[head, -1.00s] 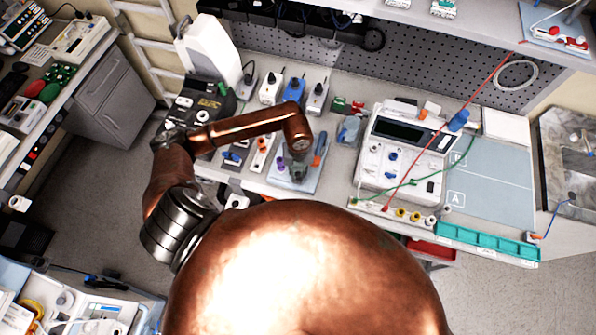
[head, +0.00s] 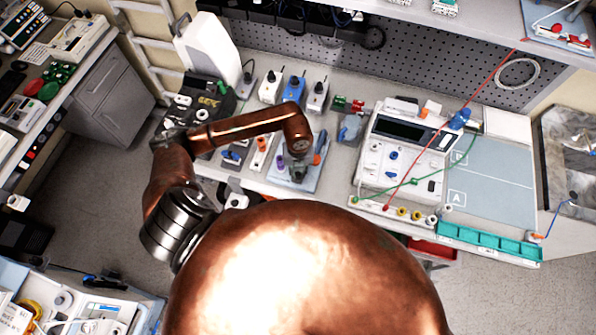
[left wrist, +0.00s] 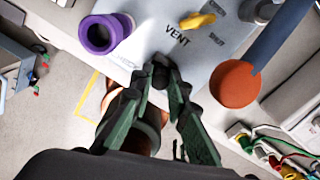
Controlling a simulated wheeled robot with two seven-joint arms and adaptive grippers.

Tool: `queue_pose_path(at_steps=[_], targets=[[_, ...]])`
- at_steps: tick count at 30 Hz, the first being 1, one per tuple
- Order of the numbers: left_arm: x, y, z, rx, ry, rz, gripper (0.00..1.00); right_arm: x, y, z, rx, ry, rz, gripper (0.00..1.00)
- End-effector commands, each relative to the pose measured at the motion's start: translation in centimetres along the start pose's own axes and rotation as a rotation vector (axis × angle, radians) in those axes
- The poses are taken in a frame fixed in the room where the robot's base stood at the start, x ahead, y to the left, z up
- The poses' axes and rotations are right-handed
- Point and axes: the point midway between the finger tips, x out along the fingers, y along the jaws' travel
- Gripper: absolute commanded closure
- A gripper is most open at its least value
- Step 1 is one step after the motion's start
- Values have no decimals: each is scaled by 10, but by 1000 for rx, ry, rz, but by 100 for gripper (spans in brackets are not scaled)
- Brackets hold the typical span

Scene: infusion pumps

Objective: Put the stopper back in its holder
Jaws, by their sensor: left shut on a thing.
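My left gripper (left wrist: 172,72) points down at a pale board (left wrist: 215,55) marked VENT, and in the head view (head: 298,172) it is above the board on the bench. Its fingers are closed on a small dark thing at the tips, which I take to be the stopper; its shape is mostly hidden. A hollow purple cup (left wrist: 100,34) stands on the board to the left of the fingertips. A yellow tap-shaped piece (left wrist: 196,22) lies by the VENT label. I cannot tell which part is the stopper's holder. My right gripper is not in view.
An orange round piece (left wrist: 235,84) with a blue bar (left wrist: 281,35) is right of the fingers. A white pump unit (head: 403,150) with red and green lines stands right of the board. Several small devices (head: 294,90) stand behind. A blue mat (head: 495,180) is bare.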

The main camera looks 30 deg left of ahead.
Motion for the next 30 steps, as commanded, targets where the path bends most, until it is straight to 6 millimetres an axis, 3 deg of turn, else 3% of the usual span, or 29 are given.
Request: queue_pose_path(at_steps=[6,7,15,21,30], targets=[[0,0,0,0,0,0,100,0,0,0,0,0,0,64],[0,0,0,0,0,0,83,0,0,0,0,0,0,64],[0,0,0,0,0,0,65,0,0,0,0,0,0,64],[0,0,0,0,0,0,64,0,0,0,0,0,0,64],[0,0,0,0,0,0,47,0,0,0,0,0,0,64]])
